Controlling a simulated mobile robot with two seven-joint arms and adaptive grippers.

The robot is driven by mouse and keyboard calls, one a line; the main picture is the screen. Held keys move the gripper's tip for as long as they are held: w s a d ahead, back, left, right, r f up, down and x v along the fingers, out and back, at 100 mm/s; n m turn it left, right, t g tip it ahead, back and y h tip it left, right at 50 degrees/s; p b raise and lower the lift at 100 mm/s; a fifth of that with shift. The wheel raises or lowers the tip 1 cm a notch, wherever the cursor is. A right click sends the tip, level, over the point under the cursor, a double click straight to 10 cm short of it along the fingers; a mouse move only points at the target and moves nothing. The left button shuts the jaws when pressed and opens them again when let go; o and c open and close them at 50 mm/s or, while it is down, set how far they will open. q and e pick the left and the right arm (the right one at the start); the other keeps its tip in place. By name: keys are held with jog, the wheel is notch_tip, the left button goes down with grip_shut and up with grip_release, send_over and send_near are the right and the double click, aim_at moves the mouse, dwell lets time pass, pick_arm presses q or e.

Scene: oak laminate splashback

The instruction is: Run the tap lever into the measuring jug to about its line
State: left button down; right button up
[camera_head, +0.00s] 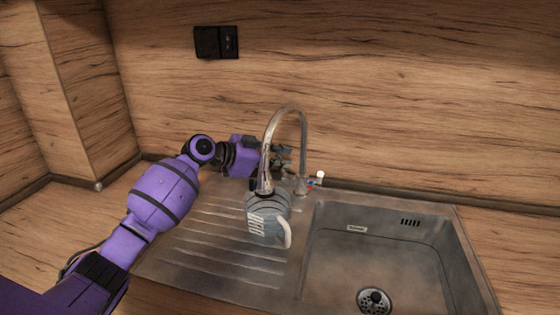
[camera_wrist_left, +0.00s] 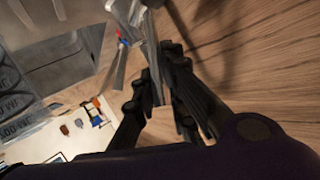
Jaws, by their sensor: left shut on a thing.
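The chrome tap (camera_head: 303,135) stands behind the sink with its curved spout coming down over the measuring jug. The jug (camera_head: 265,222), grey and see-through with pale markings and a white handle, stands on the drainer. Its marked side shows in the left wrist view (camera_wrist_left: 14,98). The tap lever (camera_head: 318,178), with a white tip and red and blue marks, is low on the tap's right. My left gripper (camera_head: 283,156), partly hidden behind the spout, is shut on a chrome part of the tap, apparently the spout (camera_wrist_left: 153,60). Water and its level cannot be made out.
The steel sink bowl (camera_head: 331,262) with its drain (camera_head: 374,300) lies empty to the right. The ribbed drainer (camera_head: 200,250) is clear left of the jug.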

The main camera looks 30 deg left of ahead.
pick_arm(q)
jog(key=s+f+m+t+b, duration=0.1)
jog(key=b, duration=0.2)
jog(key=shift+s+d, duration=0.15)
jog(key=shift+d, duration=0.05)
jog(key=c, duration=1.8)
grip_release()
jog(key=shift+s+r, duration=0.1)
jog(key=v, duration=1.2)
pick_arm(e)
jog(key=f, duration=0.1)
jog(key=s+f, duration=0.1)
jog(key=f, duration=0.1)
jog(key=shift+f, duration=0.25)
